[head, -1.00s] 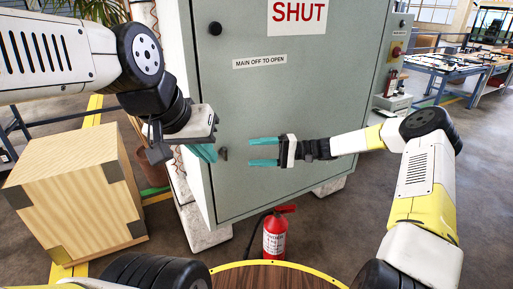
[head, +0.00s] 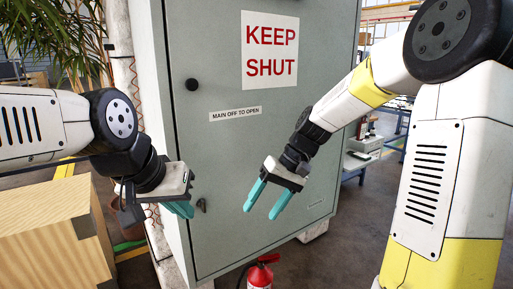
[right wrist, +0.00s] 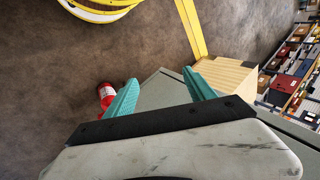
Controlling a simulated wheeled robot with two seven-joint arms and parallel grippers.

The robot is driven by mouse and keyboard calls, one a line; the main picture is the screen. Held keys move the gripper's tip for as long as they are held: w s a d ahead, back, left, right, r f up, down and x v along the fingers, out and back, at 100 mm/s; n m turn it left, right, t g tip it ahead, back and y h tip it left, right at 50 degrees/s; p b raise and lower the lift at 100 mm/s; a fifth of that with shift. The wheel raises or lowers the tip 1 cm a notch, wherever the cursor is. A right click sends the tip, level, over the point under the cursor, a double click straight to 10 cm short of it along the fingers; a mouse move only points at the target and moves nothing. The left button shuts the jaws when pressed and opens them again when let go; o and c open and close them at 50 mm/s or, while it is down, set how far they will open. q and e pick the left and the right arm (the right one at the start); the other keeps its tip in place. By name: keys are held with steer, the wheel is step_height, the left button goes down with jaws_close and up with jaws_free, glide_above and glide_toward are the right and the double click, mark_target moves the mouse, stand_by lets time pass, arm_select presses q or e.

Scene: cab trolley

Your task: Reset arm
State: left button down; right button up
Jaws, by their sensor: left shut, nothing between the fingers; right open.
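My left gripper (head: 181,208) is at the left edge of the grey-green cabinet door, near its small dark latch (head: 201,204). Its teal fingers are together with nothing seen between them. My right gripper (head: 262,203) is in front of the middle of the door, pointing down and to the left. Its two teal fingers are apart and empty. They also show spread in the right wrist view (right wrist: 161,95). The cabinet (head: 262,130) is shut and carries a "KEEP SHUT" sign (head: 270,50).
A wooden crate (head: 45,235) stands at the lower left. A red fire extinguisher (head: 260,277) stands on the floor before the cabinet and also shows in the right wrist view (right wrist: 106,95). A plant (head: 58,40) is at the back left. Work tables stand behind on the right.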

steer(key=s+d+r+m+t+h, duration=0.2)
steer(key=s+d+r+t, duration=0.5)
steer(key=s+d, duration=0.5)
steer(key=shift+s+d+r+m+h, duration=0.15)
steer(key=shift+s+r+m+h, duration=0.15)
steer(key=shift+s+r+h, duration=0.65)
